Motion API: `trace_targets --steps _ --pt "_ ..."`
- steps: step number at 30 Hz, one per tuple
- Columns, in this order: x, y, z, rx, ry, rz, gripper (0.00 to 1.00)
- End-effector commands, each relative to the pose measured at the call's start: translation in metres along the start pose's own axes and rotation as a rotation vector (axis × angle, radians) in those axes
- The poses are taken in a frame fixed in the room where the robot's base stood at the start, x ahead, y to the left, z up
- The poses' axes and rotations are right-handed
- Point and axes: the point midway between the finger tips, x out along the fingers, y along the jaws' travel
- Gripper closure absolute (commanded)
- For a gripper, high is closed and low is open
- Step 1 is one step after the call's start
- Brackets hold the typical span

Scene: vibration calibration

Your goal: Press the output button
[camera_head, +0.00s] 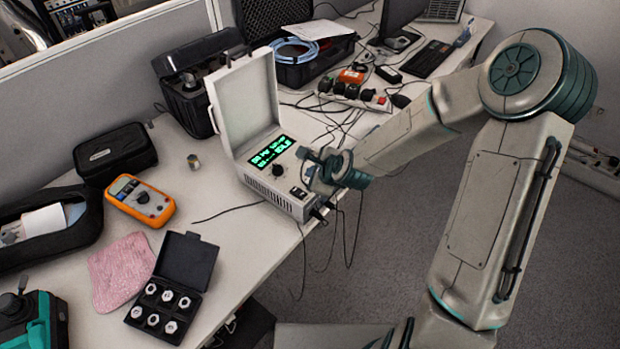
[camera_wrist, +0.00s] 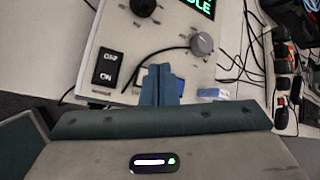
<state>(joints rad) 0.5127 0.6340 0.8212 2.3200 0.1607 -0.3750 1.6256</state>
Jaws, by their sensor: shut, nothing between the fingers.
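The calibrator (camera_head: 284,203) is a pale box with its lid raised, near the table's right edge. Its green display (camera_head: 270,151) reads IDLE on its lower line. The wrist view shows a black round knob (camera_wrist: 143,7), a black ON/OFF rocker switch (camera_wrist: 105,68) and a grey round part (camera_wrist: 202,43) on the panel. No control is readably marked as output. My gripper (camera_wrist: 160,69) is shut and empty, its fingertips over the panel between the switch and the grey part. I cannot tell whether they touch the panel. In the head view my gripper (camera_head: 314,181) hides part of the panel.
A thin dark cable (camera_wrist: 152,56) arcs over the panel by my fingertips. An orange multimeter (camera_head: 140,199), a pink cloth (camera_head: 121,270) and an open black case (camera_head: 187,262) lie to the left. A power strip (camera_head: 352,98) and cables lie behind.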

Motion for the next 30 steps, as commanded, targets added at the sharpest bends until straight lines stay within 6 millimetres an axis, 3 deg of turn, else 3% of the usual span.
trace_targets --steps 14,30 --pt "-0.036 -0.027 0.026 0.0 0.0 -0.002 1.0" --pt "-0.036 -0.026 0.026 0.0 0.0 -0.001 1.0"
